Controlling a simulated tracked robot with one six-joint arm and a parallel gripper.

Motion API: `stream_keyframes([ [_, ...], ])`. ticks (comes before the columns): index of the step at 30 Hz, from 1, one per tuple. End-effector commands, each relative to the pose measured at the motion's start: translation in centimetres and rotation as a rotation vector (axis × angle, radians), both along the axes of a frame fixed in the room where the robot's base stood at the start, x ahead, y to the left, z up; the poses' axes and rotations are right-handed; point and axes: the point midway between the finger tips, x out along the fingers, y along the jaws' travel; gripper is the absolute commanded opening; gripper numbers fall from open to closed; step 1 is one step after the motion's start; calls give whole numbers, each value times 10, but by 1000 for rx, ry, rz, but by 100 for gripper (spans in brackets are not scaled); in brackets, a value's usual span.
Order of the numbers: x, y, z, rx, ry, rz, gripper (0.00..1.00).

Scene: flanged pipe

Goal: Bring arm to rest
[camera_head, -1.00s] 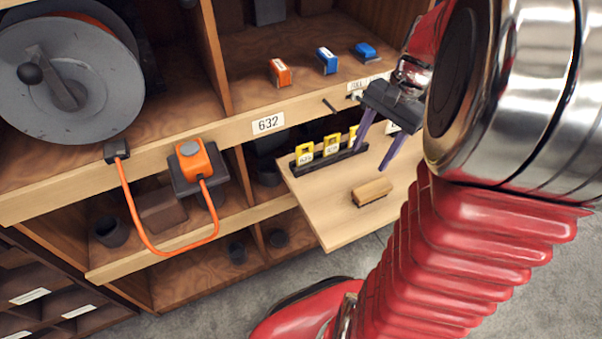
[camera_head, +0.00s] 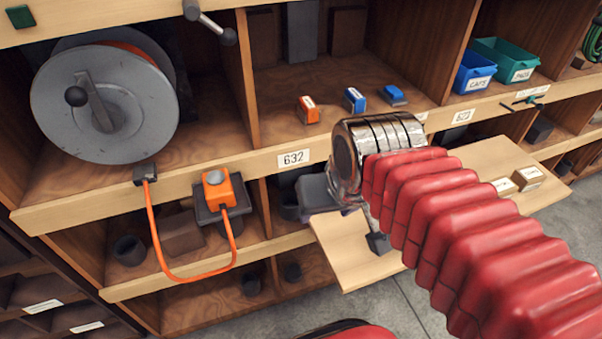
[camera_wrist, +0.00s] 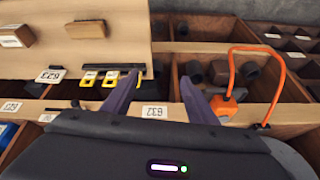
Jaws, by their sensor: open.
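My gripper (camera_wrist: 160,78) is open and empty in the wrist view, its two purple fingers spread apart. Its tips overlap the shelf edge beside the 632 label (camera_wrist: 154,112); the gap to the shelf cannot be judged. In the head view the dark gripper body (camera_head: 318,192) shows below the shelf edge, left of my chrome wrist, with the fingers mostly hidden. My red bellows arm reaches in from the lower right and crosses above the fold-down wooden board (camera_head: 345,262).
The cable reel (camera_head: 105,105) and orange plug (camera_head: 218,190) with its looping cable are at left. Orange (camera_head: 307,109) and blue (camera_head: 355,99) blocks stand on the shelf. Blue (camera_head: 474,72) and green (camera_head: 510,60) bins stand at right.

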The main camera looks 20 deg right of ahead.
Motion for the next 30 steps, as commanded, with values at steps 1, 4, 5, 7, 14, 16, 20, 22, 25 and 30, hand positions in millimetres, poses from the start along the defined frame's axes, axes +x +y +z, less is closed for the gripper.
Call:
stream_keyframes([
  [1,-4,7,1,-14,-23,41,53],
  [4,-8,13,2,-35,-53,92,53],
  [5,-9,14,2,-38,-58,101,53],
  [7,-10,15,2,-43,-63,112,53],
  [14,-10,15,2,-43,-63,113,53],
  [16,-10,15,2,-43,-63,112,53],
  [20,-10,15,2,-43,-63,111,53],
  [22,-10,15,2,-43,-63,111,53],
  [25,-10,15,2,-42,-62,111,53],
  [30,-10,15,2,-42,-62,111,51],
])
